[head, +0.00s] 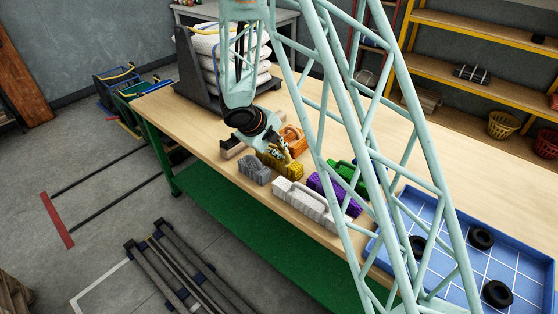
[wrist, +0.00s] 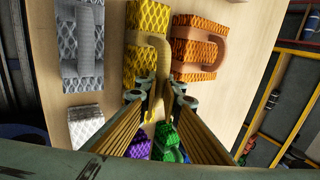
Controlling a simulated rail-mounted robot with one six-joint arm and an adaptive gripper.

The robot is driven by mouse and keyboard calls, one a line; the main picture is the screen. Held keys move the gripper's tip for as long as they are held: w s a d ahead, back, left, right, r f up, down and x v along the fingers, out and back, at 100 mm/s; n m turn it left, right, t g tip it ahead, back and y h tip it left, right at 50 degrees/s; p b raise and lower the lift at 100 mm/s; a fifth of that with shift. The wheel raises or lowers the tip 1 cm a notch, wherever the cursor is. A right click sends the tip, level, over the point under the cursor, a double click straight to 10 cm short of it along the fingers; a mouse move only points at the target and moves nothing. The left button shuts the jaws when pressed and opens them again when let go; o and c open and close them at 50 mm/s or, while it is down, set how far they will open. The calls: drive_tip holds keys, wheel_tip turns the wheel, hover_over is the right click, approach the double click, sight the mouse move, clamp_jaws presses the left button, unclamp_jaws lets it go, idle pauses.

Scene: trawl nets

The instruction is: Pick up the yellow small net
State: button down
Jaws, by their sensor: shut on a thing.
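The yellow net (head: 273,162) is a small netted block with a looped handle, on the bench among other coloured nets. In the wrist view the yellow net (wrist: 147,42) is at the top middle, and its handle runs down between my fingertips. My gripper (head: 286,151) is over it in the head view. In the wrist view my gripper (wrist: 158,93) is shut on the handle end. The fingers hide part of the net's near side. Whether it is lifted off the bench I cannot tell.
Close by are a grey net (head: 256,170), an orange net (head: 292,136), a white net (head: 305,203), a purple net (head: 322,184) and a green net (head: 345,174). A blue tray (head: 520,236) with black rings is at the right. Stacked white sacks (head: 212,48) stand behind.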

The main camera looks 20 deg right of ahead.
drive_tip(key=shift+r+p, duration=1.75)
drive_tip(key=shift+r, duration=3.25)
drive_tip(key=shift+d, duration=0.1)
